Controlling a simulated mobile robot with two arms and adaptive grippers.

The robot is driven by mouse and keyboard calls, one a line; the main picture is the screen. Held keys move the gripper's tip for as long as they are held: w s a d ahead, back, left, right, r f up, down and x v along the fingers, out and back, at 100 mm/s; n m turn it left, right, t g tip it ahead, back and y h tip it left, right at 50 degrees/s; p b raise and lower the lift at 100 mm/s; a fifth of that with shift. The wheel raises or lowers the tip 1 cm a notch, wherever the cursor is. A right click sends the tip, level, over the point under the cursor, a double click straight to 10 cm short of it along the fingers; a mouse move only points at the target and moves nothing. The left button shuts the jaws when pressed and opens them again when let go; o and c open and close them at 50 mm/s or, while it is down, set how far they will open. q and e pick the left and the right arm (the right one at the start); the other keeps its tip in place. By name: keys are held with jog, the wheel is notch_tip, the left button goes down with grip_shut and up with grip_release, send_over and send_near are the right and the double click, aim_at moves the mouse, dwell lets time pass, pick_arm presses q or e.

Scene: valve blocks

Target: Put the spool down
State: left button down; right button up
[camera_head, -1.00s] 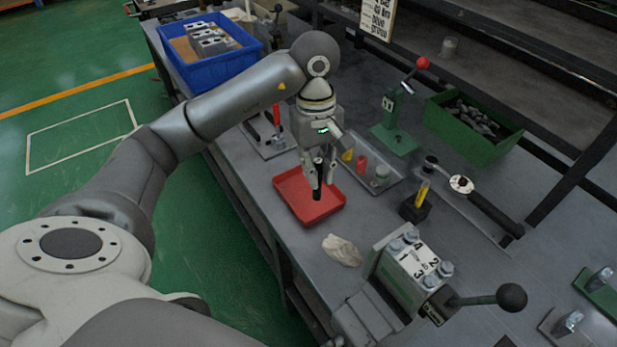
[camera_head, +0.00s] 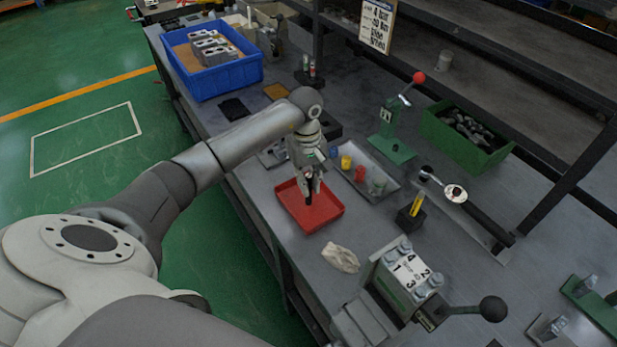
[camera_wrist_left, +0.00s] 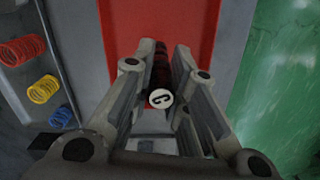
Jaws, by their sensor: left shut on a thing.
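The spool (camera_wrist_left: 160,97) is a dark cylinder with a white end face marked "C" in the left wrist view. My left gripper (camera_head: 311,190) is shut on it, with a finger on each side. In the head view the dark spool (camera_head: 308,198) points down over the red tray (camera_head: 328,214). The tray also shows behind the spool in the left wrist view (camera_wrist_left: 205,30). I cannot tell whether the spool touches the tray floor. My right gripper is not in view.
A grey tray of coloured springs (camera_head: 385,194) stands just right of the red tray. A pale cloth (camera_head: 341,257) and a valve block in a fixture (camera_head: 408,275) are nearer. A green hand press (camera_head: 390,145) and a blue crate (camera_head: 215,78) stand farther back.

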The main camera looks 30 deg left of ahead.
pick_arm(q)
jog(key=shift+f+b, duration=0.2)
jog(key=shift+b, duration=0.15)
jog(key=c, duration=1.4)
grip_release()
jog(key=shift+r, duration=0.1)
jog(key=shift+r+p, duration=0.25)
jog(key=shift+p, duration=0.15)
jog(key=shift+w+a+r+b, duration=0.15)
jog(key=shift+r+b, duration=0.45)
jog(key=shift+r, duration=1.35)
jog(key=shift+a+r+b, duration=0.1)
jog(key=shift+r+b, duration=0.45)
jog(key=shift+r, duration=1.45)
jog(key=shift+w+a+r+b, duration=0.15)
jog(key=shift+r+b, duration=0.45)
jog(key=shift+r, duration=1.35)
jog(key=shift+s, duration=0.1)
